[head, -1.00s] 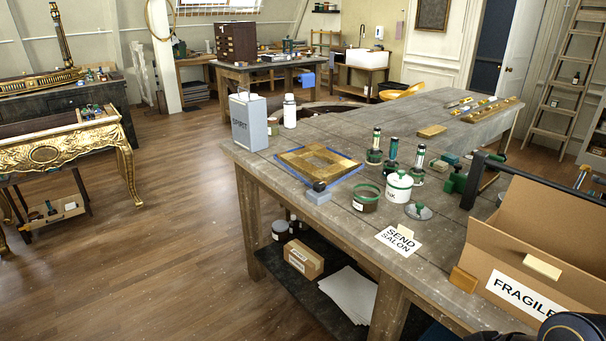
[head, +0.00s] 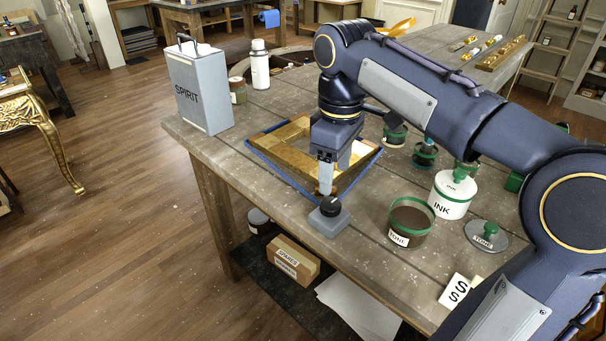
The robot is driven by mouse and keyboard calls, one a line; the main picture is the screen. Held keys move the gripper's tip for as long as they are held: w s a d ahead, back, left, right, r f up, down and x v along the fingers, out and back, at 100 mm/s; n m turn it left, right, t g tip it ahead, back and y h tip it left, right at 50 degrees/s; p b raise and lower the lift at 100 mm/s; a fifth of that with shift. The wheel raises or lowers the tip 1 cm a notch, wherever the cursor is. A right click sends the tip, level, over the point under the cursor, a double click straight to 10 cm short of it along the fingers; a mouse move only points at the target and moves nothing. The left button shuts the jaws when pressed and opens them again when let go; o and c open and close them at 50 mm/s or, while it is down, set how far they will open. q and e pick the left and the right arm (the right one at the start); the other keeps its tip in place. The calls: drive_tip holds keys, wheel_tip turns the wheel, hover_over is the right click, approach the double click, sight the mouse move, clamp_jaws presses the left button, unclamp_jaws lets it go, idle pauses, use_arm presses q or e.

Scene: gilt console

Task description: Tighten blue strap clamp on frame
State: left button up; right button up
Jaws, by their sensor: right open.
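The gilt wooden frame (head: 274,150) lies flat on the workbench. The blue strap (head: 282,178) runs around its outer edge. The clamp's grey block (head: 329,224), with a black knob (head: 330,206) on top, sits at the frame's near corner. My right gripper (head: 327,190) points down, open, with its fingertips just above the knob. I cannot tell whether they touch it. My right arm comes in from the right and hides part of the frame. My left gripper is not in view.
A grey SPIRIT can (head: 199,88) and a white bottle (head: 260,66) stand behind the frame to the left. A brown TONE tub (head: 409,222), a white INK pot (head: 452,195) and a green-knobbed lid (head: 486,236) are at the right. The bench's left edge is close to the clamp.

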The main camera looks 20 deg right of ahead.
sight(331, 203)
drive_tip(key=shift+w+f, duration=0.15)
drive_tip(key=shift+w, duration=0.25)
wheel_tip(331, 203, down, 7)
drive_tip(key=shift+s+f+b, duration=0.15)
drive_tip(key=shift+f+b, duration=0.05)
drive_tip(key=shift+b, duration=0.7)
drive_tip(key=c, duration=1)
drive_tip(key=shift+r, duration=0.1)
